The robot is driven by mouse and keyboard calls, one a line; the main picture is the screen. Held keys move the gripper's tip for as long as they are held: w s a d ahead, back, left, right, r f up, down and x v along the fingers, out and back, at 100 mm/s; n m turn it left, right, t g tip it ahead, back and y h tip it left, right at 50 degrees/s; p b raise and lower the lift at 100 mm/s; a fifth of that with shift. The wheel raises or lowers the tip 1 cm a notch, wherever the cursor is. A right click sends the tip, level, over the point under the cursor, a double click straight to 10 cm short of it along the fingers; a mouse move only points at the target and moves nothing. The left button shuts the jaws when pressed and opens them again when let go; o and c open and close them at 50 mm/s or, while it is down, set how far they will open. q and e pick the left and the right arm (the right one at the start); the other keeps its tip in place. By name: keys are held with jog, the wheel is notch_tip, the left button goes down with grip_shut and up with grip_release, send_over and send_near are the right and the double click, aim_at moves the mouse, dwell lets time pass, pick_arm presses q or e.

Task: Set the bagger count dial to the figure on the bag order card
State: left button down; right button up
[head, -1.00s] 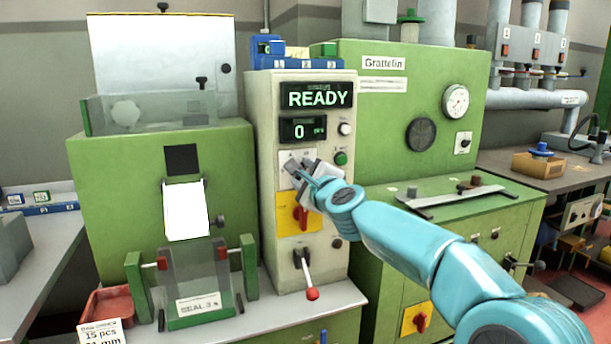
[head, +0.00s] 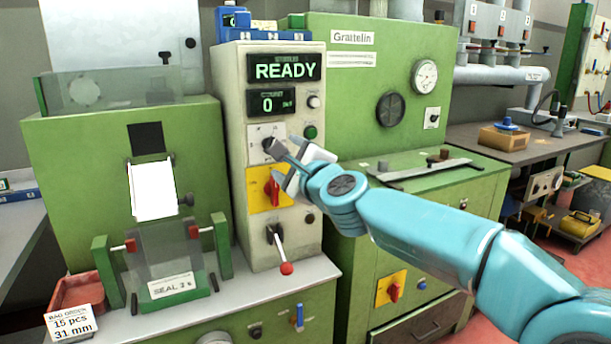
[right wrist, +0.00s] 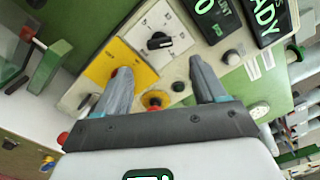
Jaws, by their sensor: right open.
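The count dial is a black knob (right wrist: 158,41) on a pale plate; in the right wrist view it lies beyond my right gripper (right wrist: 160,70), between the open fingertips and apart from them. In the head view my right gripper (head: 280,150) is in front of that plate (head: 257,133) and hides much of the dial. The count display (head: 270,102) shows 0, and the display above (head: 286,67) reads READY. The bag order card (head: 73,322) at the lower left reads 15 pcs, 31 mm. My left gripper is not in view.
Below the dial are a red switch on a yellow plate (head: 256,201) and a red-tipped lever (head: 286,267). A green button (head: 310,132) and a white knob (head: 314,102) sit close to the right. A sealing unit (head: 165,260) stands left.

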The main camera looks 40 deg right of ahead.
jog(key=v, duration=0.8)
jog(key=shift+p, duration=0.3)
